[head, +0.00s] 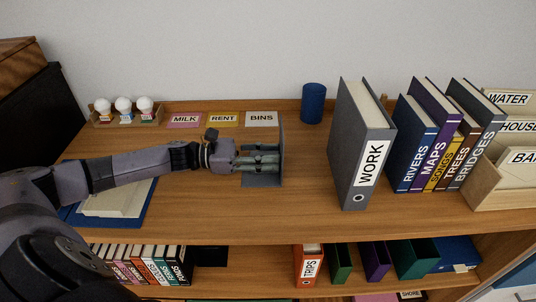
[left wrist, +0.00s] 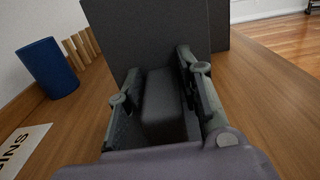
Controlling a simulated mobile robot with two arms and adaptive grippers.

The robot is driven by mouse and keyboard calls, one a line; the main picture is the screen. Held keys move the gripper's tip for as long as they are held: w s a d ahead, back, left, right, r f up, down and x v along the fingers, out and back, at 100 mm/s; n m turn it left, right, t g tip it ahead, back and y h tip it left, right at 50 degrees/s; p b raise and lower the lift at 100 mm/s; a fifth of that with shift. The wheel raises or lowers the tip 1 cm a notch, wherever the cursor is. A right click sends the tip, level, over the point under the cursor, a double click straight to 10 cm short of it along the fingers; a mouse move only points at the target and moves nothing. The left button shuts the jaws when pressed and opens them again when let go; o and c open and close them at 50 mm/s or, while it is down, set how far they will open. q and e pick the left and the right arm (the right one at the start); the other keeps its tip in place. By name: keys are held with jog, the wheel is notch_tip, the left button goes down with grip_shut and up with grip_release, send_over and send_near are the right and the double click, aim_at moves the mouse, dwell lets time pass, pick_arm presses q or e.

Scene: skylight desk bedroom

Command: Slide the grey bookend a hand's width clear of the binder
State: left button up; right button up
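The grey bookend (head: 282,140) stands upright on the desk, its flat foot (head: 262,181) toward the left. The grey WORK binder (head: 343,150) stands to its right, with a wide strip of bare wood between them. My left gripper (head: 270,157) is low over the foot, fingertips close to the upright plate. In the left wrist view the bookend's plate (left wrist: 150,30) fills the top middle. A dark block (left wrist: 163,105) on the bookend sits between the spread fingers (left wrist: 158,98), with a narrow gap showing at its left side. My right gripper is out of view.
A blue cup (head: 313,104) stands behind, between bookend and binder. MILK, RENT and BINS cards (head: 261,119) lie behind my gripper. Several books (head: 412,150) and a wooden file box (head: 500,187) stand right of the binder. A blue folder with papers (head: 112,203) lies under my left arm.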

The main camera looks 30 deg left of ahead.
pick_arm(q)
jog(key=o, duration=0.3)
jog(key=shift+v, duration=3.75)
